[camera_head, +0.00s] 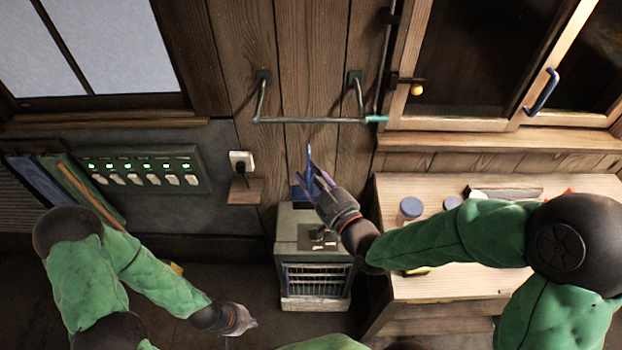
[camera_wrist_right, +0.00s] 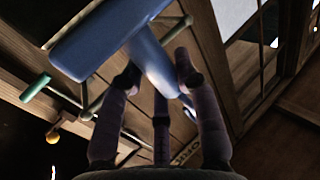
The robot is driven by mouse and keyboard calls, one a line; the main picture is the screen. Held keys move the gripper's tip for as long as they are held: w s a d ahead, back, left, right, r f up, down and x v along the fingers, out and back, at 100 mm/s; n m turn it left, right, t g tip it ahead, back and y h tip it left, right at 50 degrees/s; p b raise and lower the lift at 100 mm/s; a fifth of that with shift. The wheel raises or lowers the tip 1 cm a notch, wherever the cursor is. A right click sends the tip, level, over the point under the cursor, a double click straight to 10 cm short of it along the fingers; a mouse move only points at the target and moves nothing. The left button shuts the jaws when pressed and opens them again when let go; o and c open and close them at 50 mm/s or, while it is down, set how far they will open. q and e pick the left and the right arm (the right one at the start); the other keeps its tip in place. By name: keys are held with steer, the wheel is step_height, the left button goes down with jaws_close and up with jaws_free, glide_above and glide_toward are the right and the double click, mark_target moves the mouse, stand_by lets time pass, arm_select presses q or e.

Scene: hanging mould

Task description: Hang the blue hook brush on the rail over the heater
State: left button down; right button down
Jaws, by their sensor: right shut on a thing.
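The blue hook brush (camera_head: 309,160) is held in my right gripper (camera_head: 318,188), above the heater and a little below the rail. In the right wrist view the blue brush (camera_wrist_right: 150,58) sits between the fingers of the gripper (camera_wrist_right: 158,90), its wide part reaching up and left. The rail (camera_head: 310,121) is a thin bar on two wall brackets, with a teal right end. The brush appears apart from it in the head view. The heater (camera_head: 315,303) stands on the floor below. My left gripper (camera_head: 240,320) is low at the left, away from these; its fingers are too small to read.
A wooden bench (camera_head: 470,284) with jars (camera_head: 411,207) stands right of the heater. A switch panel (camera_head: 145,172), a socket (camera_head: 241,160) and a small wall shelf (camera_head: 245,191) are left. A cabinet (camera_head: 460,124) with a yellow knob is right of the rail.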

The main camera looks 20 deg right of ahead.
steer(key=w+d+f, duration=0.1)
steer(key=w+d, duration=0.1)
steer(key=w, duration=0.5)
steer(key=w+d+f, duration=0.1)
steer(key=w+d, duration=0.1)
steer(key=w, duration=0.5)
steer(key=shift+w+f, duration=0.2)
steer(key=shift+f, duration=0.1)
stand_by(1.1)
steer(key=shift+d, duration=0.1)
steer(key=c, duration=0.8)
jaws_free()
